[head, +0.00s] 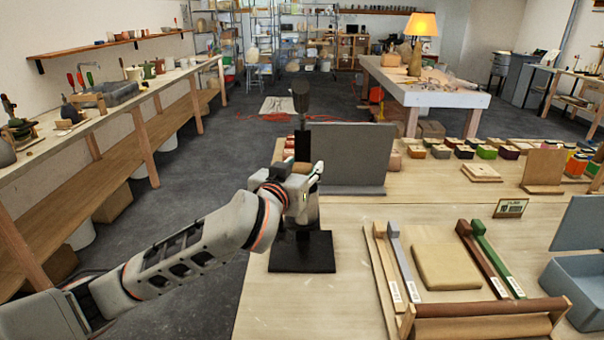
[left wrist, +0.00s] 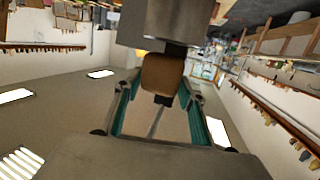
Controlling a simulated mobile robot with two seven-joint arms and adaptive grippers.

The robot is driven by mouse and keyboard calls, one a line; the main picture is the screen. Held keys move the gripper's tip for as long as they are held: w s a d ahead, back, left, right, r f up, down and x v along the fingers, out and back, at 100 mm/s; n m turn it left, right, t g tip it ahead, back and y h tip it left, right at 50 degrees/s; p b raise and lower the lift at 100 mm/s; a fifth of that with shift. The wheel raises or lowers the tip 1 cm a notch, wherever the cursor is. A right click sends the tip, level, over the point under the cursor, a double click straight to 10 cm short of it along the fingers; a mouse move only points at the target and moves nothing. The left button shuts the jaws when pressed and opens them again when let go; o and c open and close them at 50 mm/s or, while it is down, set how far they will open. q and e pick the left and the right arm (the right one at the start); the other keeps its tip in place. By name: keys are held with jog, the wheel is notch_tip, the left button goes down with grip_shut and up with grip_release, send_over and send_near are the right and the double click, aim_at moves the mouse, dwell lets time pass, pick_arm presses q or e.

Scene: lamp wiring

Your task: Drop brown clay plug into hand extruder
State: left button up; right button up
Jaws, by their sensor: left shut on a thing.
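The hand extruder stands upright on its black base plate (head: 302,254) at the table's near left. Its black handle (head: 300,96) rises at the top, and my left gripper (head: 303,172) hides much of its middle. In the left wrist view, the teal fingers of my left gripper (left wrist: 162,88) are shut on a brown clay plug (left wrist: 162,72). The view is tilted, with the ceiling low in the picture. A grey metal body (left wrist: 180,18), likely the extruder, is close to the plug; I cannot tell whether they touch. My right gripper is not in view.
A grey upright panel (head: 350,153) stands just behind and right of the extruder. To the right lie a tan clay slab (head: 446,267), long wooden strips and a brown roller (head: 490,307). Several coloured blocks sit further back. A grey box (head: 580,285) is at the right edge.

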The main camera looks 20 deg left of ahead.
pick_arm(q)
jog(key=shift+w+a+r, duration=0.1)
jog(key=shift+w+a, duration=0.15)
jog(key=shift+w, duration=0.55)
notch_tip(320, 180, down, 2)
jog(key=shift+f, duration=0.3)
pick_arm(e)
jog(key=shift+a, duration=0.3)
pick_arm(q)
jog(key=shift+s, duration=0.1)
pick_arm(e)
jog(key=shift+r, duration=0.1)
pick_arm(q)
jog(key=o, duration=1.5)
